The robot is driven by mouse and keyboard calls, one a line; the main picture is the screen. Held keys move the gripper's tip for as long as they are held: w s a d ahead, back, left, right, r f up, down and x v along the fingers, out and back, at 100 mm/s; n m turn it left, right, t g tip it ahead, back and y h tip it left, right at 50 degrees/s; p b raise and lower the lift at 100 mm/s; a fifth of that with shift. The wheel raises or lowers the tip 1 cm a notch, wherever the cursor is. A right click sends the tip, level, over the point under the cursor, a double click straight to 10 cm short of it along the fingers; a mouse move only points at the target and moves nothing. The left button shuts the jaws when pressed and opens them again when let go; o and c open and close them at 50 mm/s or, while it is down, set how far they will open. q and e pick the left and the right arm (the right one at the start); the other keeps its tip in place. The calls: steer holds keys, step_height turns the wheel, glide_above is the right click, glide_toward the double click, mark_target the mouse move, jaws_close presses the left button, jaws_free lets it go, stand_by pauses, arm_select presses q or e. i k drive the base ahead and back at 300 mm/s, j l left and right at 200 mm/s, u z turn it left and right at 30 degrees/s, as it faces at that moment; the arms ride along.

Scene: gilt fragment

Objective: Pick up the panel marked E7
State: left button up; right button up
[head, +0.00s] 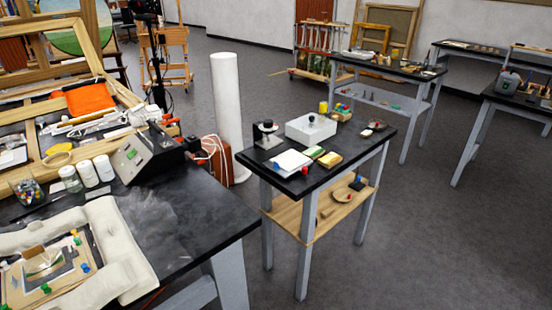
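No marking E7 can be read anywhere in the head view, so I cannot tell which thing is the panel. A flat layered piece with a tan border (16,290) lies at the lower left, cut off by the picture's edge. Coloured pins stand on it, and a pale padded cushion (120,265) surrounds its visible sides. Neither of my grippers is in view.
The near black table (190,235) holds a grey device (150,155), white jars (88,173) and wooden frames. A smaller black-topped table (345,150) holds a white box (311,129). A white column (225,110) stands between them. Floor at right (440,250) is clear.

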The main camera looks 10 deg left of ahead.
mark_target(331, 160)
steer(key=i+l+u, duration=0.3)
steer(key=l+u, duration=0.3)
steer(key=i+l+u, duration=0.3)
steer(key=l+u, duration=0.55)
steer(key=l, duration=0.1)
